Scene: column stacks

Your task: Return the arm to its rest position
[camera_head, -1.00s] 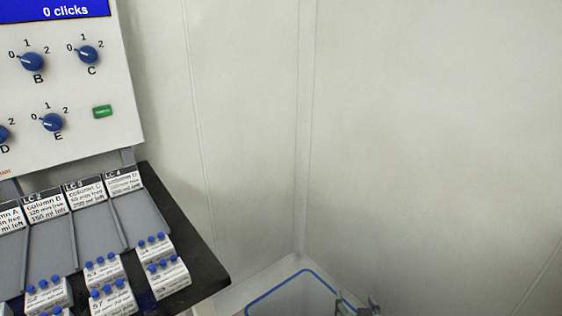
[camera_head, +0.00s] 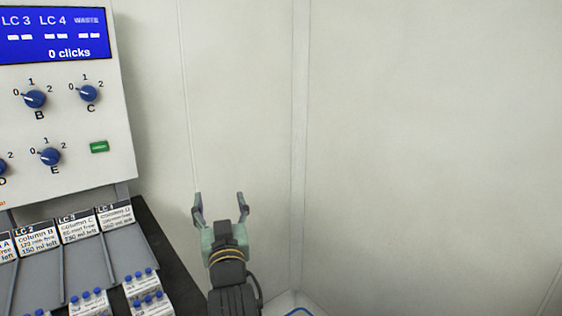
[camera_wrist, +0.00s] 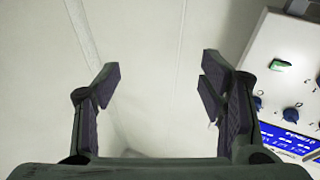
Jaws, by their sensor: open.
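My gripper (camera_head: 221,208) is raised in front of the pale wall, to the right of the control panel in the head view. Its two fingers point up and stand apart, with nothing between them. In the wrist view my gripper (camera_wrist: 160,85) also shows open and empty, with bare wall beyond the fingers. My wrist and forearm run down to the bottom edge of the head view.
The white control panel (camera_head: 70,185) with blue knobs and a screen reading "0 clicks" stands at left. Below it are labelled column lanes (camera_head: 90,265) and several blue-capped blocks (camera_head: 142,285) on a dark bench (camera_head: 170,265). The right side is bare wall (camera_head: 430,150).

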